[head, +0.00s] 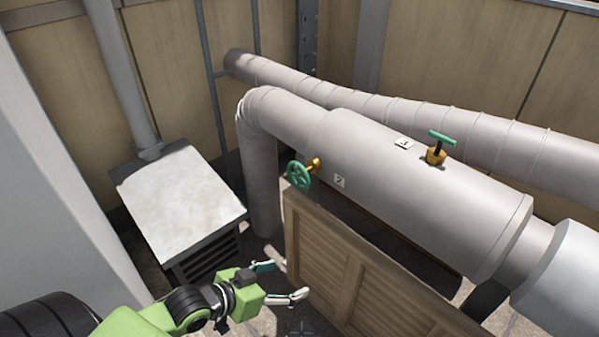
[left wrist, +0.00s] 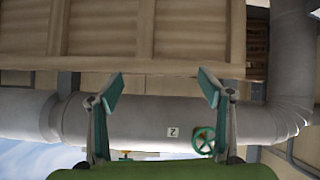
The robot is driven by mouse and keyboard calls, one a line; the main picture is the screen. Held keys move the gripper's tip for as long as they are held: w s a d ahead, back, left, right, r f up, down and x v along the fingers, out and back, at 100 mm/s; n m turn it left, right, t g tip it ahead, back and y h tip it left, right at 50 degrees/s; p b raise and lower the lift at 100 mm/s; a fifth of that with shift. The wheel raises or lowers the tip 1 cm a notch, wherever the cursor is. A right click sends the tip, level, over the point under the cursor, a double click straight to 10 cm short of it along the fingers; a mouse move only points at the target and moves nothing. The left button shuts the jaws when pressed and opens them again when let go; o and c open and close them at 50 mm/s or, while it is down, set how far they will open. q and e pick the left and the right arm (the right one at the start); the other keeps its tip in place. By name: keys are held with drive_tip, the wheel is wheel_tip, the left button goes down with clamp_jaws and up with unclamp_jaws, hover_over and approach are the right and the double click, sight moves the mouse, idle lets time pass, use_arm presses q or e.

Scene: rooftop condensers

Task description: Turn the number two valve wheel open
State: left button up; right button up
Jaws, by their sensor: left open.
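The number two valve wheel (head: 299,175) is a green spoked handwheel on a brass stem, on the near side of the large grey pipe (head: 400,180). My right gripper is not in view.
A second green valve handle (head: 441,138) with a brass base stands on top of the pipe beside another label (head: 404,143). A slatted wooden crate (head: 340,262) stands in front of the pipe. A white-topped metal unit (head: 180,195) stands at the left.

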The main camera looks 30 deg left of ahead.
use_arm(q)
drive_tip(key=w+a+r+t+h, duration=0.1)
drive_tip(key=w+a+r+t, duration=0.2)
drive_tip(key=w+a+r, duration=0.15)
drive_tip(key=n+t, duration=0.1)
drive_tip(key=t, duration=0.3)
approach(296, 175)
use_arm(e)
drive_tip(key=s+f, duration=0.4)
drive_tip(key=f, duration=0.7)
use_arm(q)
drive_tip(key=shift+h, duration=0.4)
drive_tip(key=b+x, duration=0.3)
drive_tip(key=x, duration=0.6)
drive_tip(key=shift+w+a, duration=0.1)
drive_tip(key=shift+w, duration=0.15)
drive_tip(key=shift+x, duration=0.85)
drive_tip(key=c, duration=1.1)
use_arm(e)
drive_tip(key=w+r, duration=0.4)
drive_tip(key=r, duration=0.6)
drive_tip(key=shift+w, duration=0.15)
